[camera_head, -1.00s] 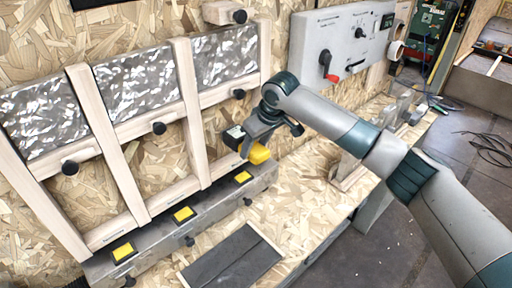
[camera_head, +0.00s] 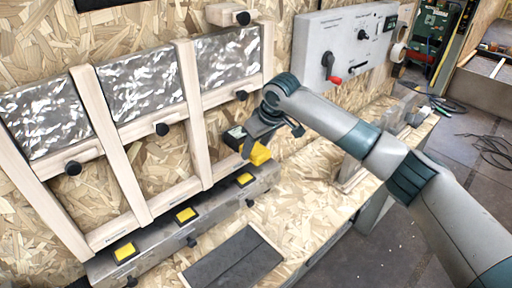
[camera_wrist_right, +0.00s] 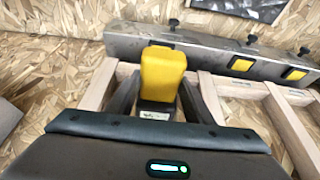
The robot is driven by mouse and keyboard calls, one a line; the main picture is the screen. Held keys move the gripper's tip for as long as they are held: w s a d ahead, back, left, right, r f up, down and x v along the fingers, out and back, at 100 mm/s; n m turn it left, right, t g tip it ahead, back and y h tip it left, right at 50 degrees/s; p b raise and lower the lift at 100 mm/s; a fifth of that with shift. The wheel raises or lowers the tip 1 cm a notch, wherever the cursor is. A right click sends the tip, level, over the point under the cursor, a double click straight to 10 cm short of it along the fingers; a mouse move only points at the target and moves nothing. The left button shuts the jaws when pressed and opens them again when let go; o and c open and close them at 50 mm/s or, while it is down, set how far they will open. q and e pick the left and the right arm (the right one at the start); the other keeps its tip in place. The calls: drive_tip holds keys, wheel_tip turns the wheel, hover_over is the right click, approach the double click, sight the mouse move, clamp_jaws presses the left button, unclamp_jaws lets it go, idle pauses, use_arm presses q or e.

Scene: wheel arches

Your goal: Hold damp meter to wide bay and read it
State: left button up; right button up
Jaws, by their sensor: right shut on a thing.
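The damp meter (camera_head: 261,154), with a yellow body and a dark end, is held in my right gripper (camera_head: 257,138), in front of the right-hand part of the timber frame. In the right wrist view, its yellow body (camera_wrist_right: 162,72) stands up between the gripper's fingers, which are shut on its dark, labelled base. Its reading is not legible. The frame has upright pale studs (camera_head: 193,112) with bays between them, with foil panels (camera_head: 138,82) above. I cannot tell which bay is the wide one, nor whether the meter touches wood. My left gripper is not in view.
A grey metal rail (camera_head: 215,208) with yellow pads (camera_head: 186,215) and black knobs runs along the frame's foot. A dark board (camera_head: 232,262) lies on the bench. A grey wall panel (camera_head: 322,45) with a red-tipped lever is at the upper right. Coiled cable lies on the floor.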

drive_tip(key=shift+r+p, duration=0.1)
drive_tip(key=shift+p, duration=0.35)
idle(1.2)
drive_tip(key=shift+s+d+p, duration=0.3)
drive_tip(key=shift+d+p, duration=0.05)
drive_tip(key=shift+p, duration=0.25)
drive_tip(key=s+d+p, duration=0.5)
drive_tip(key=s+d, duration=0.1)
drive_tip(key=shift+s+d, duration=0.2)
drive_tip(key=shift+a, duration=0.1)
